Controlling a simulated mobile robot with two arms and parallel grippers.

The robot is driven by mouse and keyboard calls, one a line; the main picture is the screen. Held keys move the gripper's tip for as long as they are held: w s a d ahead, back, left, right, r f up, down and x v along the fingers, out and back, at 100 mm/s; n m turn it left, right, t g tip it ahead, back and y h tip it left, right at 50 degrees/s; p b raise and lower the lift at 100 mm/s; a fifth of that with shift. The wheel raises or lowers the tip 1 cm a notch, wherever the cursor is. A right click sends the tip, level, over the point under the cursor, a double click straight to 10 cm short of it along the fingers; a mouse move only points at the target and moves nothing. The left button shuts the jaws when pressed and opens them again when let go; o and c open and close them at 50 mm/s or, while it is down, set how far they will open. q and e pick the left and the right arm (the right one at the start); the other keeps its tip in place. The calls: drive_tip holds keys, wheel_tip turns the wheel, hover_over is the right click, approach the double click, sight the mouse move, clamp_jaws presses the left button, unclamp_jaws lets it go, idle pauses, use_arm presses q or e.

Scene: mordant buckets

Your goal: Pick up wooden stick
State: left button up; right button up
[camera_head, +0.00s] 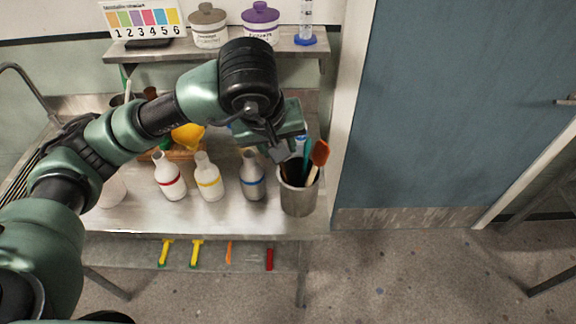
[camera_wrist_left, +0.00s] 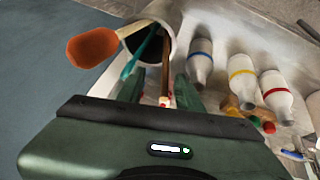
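A brown wooden stick (camera_wrist_left: 166,72) stands in a grey metal container (camera_head: 299,200), its near end pale with a red mark. In the left wrist view, the container (camera_wrist_left: 172,18) also holds a teal tool (camera_wrist_left: 143,54) and an orange-headed spatula (camera_wrist_left: 92,47). My left gripper (camera_wrist_left: 160,92) is over the container with its fingers apart. The stick's upper end shows between the fingers, with gaps on both sides. In the head view, my left gripper (camera_head: 290,150) covers part of the container's mouth, and I cannot pick out the stick there. My right gripper is not in view.
Three white bottles, with red (camera_head: 170,178), yellow (camera_head: 208,178) and blue (camera_head: 252,176) bands, stand left of the container on the metal table (camera_head: 230,220). A shelf (camera_head: 180,52) with jars is behind. A blue door (camera_head: 450,100) is at right.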

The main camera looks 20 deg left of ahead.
use_arm(q)
drive_tip(key=p, duration=0.3)
hover_over(285, 175)
drive_tip(key=a, duration=0.1)
wheel_tip(285, 175, down, 6)
drive_tip(key=shift+s+f, duration=0.1)
drive_tip(key=shift+f, duration=0.15)
clamp_jaws()
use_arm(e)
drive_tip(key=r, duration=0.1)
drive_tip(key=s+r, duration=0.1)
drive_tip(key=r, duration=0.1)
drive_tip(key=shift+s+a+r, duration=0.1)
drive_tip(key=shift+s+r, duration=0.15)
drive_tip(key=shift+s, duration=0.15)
